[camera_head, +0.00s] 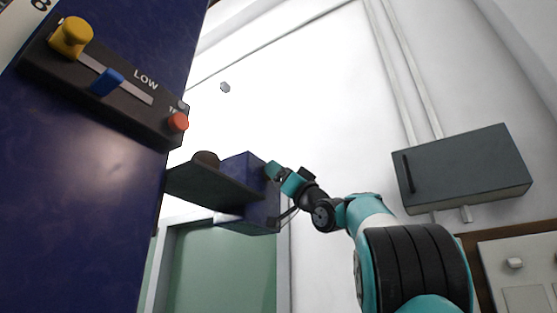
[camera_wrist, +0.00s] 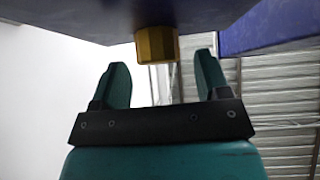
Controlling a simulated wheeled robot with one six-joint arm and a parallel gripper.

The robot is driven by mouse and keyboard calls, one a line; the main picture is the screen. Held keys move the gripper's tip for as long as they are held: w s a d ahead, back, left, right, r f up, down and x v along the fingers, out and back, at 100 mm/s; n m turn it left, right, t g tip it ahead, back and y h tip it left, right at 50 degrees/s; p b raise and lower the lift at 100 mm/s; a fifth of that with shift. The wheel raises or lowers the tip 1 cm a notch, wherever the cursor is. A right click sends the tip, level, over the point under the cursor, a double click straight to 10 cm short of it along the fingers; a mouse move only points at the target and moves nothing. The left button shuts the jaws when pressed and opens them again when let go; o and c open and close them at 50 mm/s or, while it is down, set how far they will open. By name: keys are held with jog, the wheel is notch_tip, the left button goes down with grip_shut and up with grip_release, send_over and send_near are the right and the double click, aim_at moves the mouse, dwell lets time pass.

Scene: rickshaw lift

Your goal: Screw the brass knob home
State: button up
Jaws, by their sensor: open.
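The brass knob (camera_wrist: 157,45) is a short faceted yellow-brown piece in the wrist view, projecting from the edge of a dark blue surface (camera_wrist: 190,12). My gripper (camera_wrist: 162,68) is open, with one teal finger on each side of the knob in the picture. The knob shows between the fingertips, with gaps on both sides and a narrower gap on the right; I cannot tell how deep it sits between them. In the head view my gripper (camera_head: 274,172) is at a blue box (camera_head: 240,172), and the brass knob cannot be made out there.
A dark shelf (camera_head: 212,186) with a round dark object (camera_head: 206,158) adjoins the box. A tall blue panel (camera_head: 90,180) at left carries a yellow knob (camera_head: 71,37), a blue slider (camera_head: 106,82) and a red button (camera_head: 178,121). A grey cabinet (camera_head: 463,168) hangs at right.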

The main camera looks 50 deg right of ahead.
jog(key=shift+p+x, duration=0.4)
jog(key=shift+x, duration=0.5)
jog(key=c, duration=0.9)
jog(key=shift+m+g+h, duration=0.6)
jog(key=shift+m+h, duration=2.9)
jog(key=shift+m, duration=0.2)
jog(key=o, duration=0.9)
jog(key=shift+s+f+b, duration=0.1)
jog(key=shift+b, duration=0.2)
